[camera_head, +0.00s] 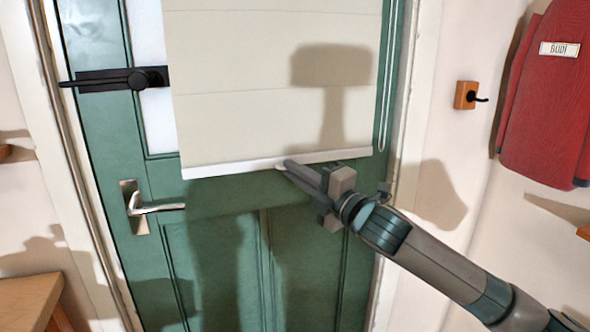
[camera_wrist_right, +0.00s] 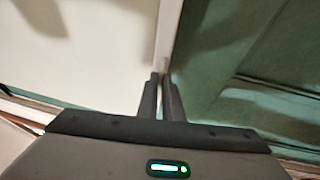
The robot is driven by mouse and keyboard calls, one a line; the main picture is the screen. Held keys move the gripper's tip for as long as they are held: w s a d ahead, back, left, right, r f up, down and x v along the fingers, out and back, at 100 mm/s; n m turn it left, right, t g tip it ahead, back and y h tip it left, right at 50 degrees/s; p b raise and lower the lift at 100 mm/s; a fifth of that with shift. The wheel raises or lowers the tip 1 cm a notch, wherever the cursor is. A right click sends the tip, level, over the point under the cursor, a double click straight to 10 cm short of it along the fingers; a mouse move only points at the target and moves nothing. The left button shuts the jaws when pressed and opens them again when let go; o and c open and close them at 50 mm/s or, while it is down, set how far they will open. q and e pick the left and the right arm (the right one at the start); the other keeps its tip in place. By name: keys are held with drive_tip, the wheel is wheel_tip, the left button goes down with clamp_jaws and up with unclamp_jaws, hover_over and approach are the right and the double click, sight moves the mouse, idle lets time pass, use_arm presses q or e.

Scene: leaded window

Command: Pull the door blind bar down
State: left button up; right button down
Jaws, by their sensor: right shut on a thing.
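The cream door blind (camera_head: 240,100) hangs over the green door (camera_head: 200,225). Its white bottom bar (camera_head: 230,168) lies across the door a little above the door handle's height, tilted slightly up to the right. My right gripper (camera_head: 285,164) reaches in from the lower right and is shut on the bar near its middle. My left gripper is not in view.
A metal door handle (camera_head: 150,208) sits at the door's left, below the bar. A black latch (camera_head: 115,79) is higher up. A looped cord (camera_head: 386,90) hangs at the blind's right edge. A wooden hook (camera_head: 466,95) and red garment (camera_head: 545,100) are on the right wall.

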drive_tip(key=shift+a+f, duration=0.1)
drive_tip(key=shift+f, duration=0.3)
drive_tip(key=c, duration=1.9)
unclamp_jaws()
drive_tip(key=shift+r, duration=0.15)
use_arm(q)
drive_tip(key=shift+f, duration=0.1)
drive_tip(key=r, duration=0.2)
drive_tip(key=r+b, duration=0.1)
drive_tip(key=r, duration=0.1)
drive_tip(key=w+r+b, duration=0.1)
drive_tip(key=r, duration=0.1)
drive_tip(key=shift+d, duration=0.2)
use_arm(e)
drive_tip(key=v, duration=1.7)
drive_tip(key=shift+s, duration=0.2)
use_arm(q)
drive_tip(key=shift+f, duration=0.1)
